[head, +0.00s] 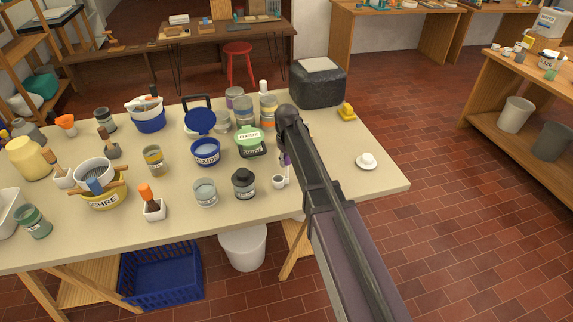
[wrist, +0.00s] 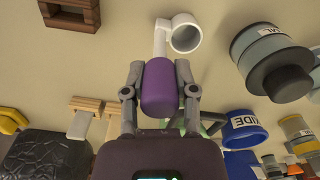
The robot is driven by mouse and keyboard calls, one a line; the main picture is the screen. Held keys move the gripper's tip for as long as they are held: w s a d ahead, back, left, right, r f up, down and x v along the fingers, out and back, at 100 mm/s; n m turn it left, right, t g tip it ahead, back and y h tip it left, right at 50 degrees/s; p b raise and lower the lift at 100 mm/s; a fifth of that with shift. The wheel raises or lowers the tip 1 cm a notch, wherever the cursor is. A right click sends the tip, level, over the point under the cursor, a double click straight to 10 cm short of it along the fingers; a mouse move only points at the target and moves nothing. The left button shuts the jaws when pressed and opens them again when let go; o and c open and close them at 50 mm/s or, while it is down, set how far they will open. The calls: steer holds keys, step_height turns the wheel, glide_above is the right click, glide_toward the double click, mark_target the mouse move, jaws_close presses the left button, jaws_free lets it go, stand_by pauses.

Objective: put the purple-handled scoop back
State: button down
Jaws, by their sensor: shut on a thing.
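The purple-handled scoop has a purple handle (wrist: 158,88) and a white shaft with a round white cup (wrist: 186,34). My gripper (wrist: 158,95) is shut on the handle, one finger on each side. In the head view the scoop's white cup (head: 279,181) hangs at the right part of the table, beside the black-lidded jar (head: 243,183). My gripper (head: 285,150) is mostly hidden there behind my arm, and only a little purple shows. I cannot tell from the head view how high the cup is above the tabletop.
The table (head: 330,180) is crowded left of my arm. The green OXIDE tub (head: 249,140) and blue OXIDE tub (head: 206,153) stand close by. A dark block (head: 318,84) and a yellow item (head: 347,113) are behind. A white dish (head: 366,161) sits right, with bare tabletop around it.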

steer(key=shift+f, duration=0.25)
steer(key=shift+c, duration=2)
jaws_free()
steer(key=shift+r, duration=0.2)
step_height(320, 180, up, 12)
steer(key=p, duration=1.2)
steer(key=shift+s, duration=0.1)
steer(key=s+d+m, duration=0.2)
steer(key=s+d, duration=0.5)
steer(key=s, duration=0.4)
steer(key=s+d+m, duration=0.3)
steer(key=s+d, duration=0.4)
steer(key=s, duration=0.4)
steer(key=shift+s+d+m, duration=0.2)
steer(key=shift+s+m, duration=0.1)
